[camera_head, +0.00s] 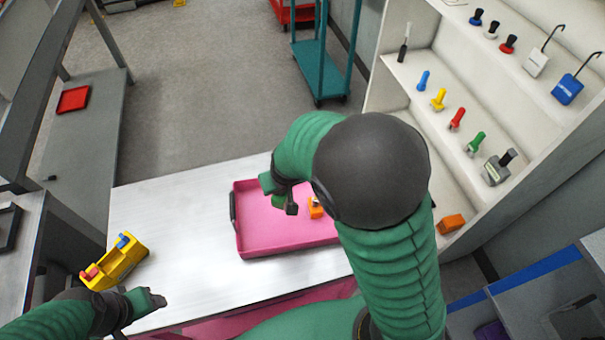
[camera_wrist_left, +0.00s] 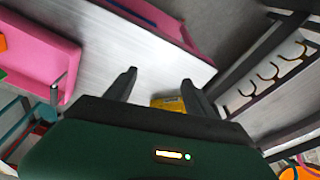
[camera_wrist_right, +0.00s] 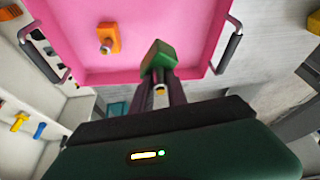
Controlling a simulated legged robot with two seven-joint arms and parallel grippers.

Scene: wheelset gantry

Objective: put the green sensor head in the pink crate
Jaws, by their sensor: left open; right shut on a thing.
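The green sensor head (camera_wrist_right: 159,57) is a small block with a pale stub, seen in the right wrist view. My right gripper (camera_wrist_right: 161,82) is shut on it and holds it over the pink crate (camera_wrist_right: 75,45), near one side wall. In the head view the crate (camera_head: 243,243) lies on the white table, and my right arm covers its right part. My left gripper (camera_head: 157,300) is open and empty, low at the left over the table; its spread fingers also show in the left wrist view (camera_wrist_left: 158,80).
An orange sensor head (camera_head: 315,207) lies in the pink crate. A yellow holder (camera_head: 113,263) with blue and red pieces stands at the table's left. A white shelf (camera_head: 440,75) with several tools rises at the right. The table between holder and crate is clear.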

